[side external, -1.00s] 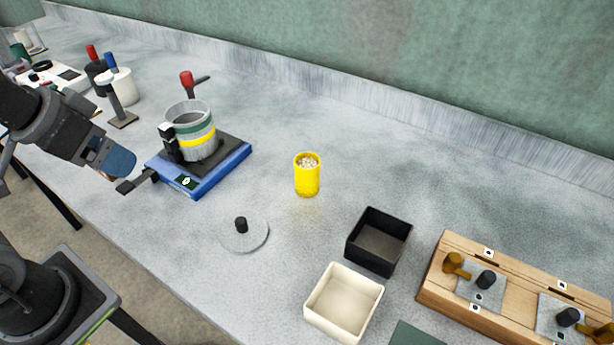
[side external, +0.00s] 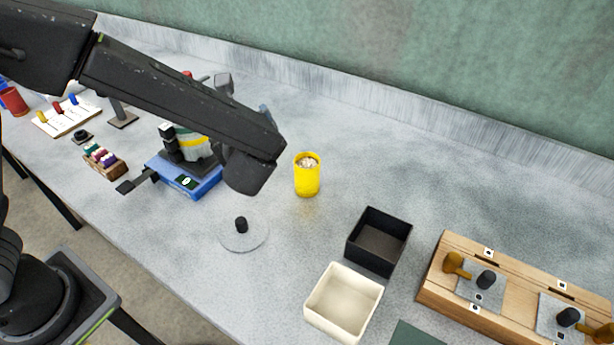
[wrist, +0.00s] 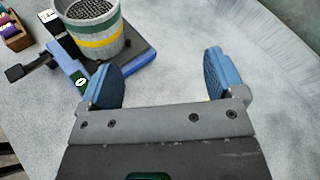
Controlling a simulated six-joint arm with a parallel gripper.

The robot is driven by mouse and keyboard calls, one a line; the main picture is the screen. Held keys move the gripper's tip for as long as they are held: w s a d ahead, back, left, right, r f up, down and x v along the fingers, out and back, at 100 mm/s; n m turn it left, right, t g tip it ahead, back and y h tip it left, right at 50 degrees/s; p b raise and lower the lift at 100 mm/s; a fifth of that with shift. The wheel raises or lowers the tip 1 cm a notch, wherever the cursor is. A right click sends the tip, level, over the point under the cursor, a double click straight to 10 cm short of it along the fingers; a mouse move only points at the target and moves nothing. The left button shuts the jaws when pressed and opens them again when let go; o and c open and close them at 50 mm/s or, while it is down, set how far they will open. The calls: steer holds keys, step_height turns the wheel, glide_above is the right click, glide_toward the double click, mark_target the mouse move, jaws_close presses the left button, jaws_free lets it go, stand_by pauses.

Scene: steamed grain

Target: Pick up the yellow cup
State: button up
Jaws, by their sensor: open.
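The yellow cup (side external: 307,177) stands upright on the grey counter in the side view, filled to near its rim with pale grain. My arm reaches in from the upper left and ends just left of the cup, apart from it in the picture. My gripper (wrist: 163,78) shows in the wrist view with its two blue fingers spread wide and nothing between them. In the side view my gripper is mostly hidden behind my arm. The cup is not clearly visible in the wrist view; the right finger may hide it.
A steamer pot (wrist: 92,30) with green and yellow bands stands on a blue heater (side external: 190,182). A round lid (side external: 243,236) lies in front. A black box (side external: 379,240), a cream box (side external: 343,302) and a wooden rack (side external: 440,280) lie right. Counter behind the cup is clear.

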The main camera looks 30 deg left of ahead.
steer(key=w+d+f+m+t+h, duration=0.35)
steer(key=d+m+t, duration=0.25)
steer(key=d+m, duration=0.3)
steer(key=n, duration=0.1)
glide_toward(308, 155)
steer(key=w, duration=0.1)
steer(key=w+r+y, duration=0.1)
steer(key=shift+w+a+r, duration=0.2)
steer(key=shift+w+a, duration=0.05)
steer(key=shift+w, duration=0.05)
steer(key=shift+f, duration=0.7)
steer(key=x, duration=0.5)
steer(key=shift+f, duration=0.15)
jaws_close()
